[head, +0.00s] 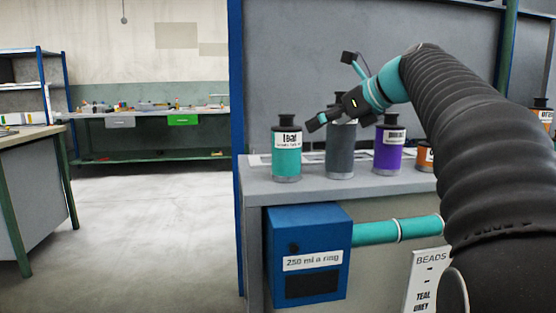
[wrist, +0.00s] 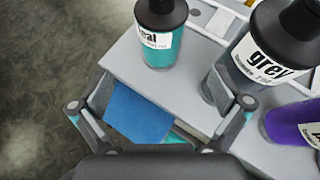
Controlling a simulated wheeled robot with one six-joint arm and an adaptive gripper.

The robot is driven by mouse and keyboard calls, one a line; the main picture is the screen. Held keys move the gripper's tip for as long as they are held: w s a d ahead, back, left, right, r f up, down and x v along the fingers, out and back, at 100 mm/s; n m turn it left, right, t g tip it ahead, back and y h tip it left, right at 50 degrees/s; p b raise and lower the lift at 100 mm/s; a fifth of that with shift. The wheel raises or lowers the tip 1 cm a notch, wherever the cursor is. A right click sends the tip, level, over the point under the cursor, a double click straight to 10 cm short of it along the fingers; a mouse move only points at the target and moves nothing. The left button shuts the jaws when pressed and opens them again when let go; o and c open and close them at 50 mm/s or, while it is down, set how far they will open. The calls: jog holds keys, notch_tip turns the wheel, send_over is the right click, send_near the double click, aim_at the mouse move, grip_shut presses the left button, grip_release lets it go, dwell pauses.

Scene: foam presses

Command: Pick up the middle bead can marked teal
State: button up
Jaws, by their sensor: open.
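The bead can marked teal (head: 287,160) stands upright at the left end of the row on the grey bench top, near its edge. It has a black cap and neck, a white label and a teal body. It is the only teal can I see. In the wrist view the teal can (wrist: 160,50) is at the top, beyond my fingers, its cap cut off by the frame. My gripper (head: 318,122) hovers at cap height, in front of the taller grey can and right of the teal can. In the wrist view my gripper (wrist: 162,104) is open, with nothing between its fingers.
A taller grey can (head: 341,160) stands right of the teal one, then a purple can (head: 387,155) and a small orange can (head: 425,157). A blue box (head: 310,230) with a teal pipe is on the bench front. A blue post (head: 237,100) rises at left. Open floor lies left.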

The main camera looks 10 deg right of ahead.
aim_at(299, 136)
jog(key=x, duration=0.7)
jog(key=shift+w+b, duration=0.35)
jog(key=shift+w, duration=0.15)
jog(key=shift+r+x, duration=0.2)
jog(key=shift+x, duration=2.8)
jog(key=shift+a, duration=0.2)
jog(key=c, duration=1.3)
jog(key=shift+r, duration=0.1)
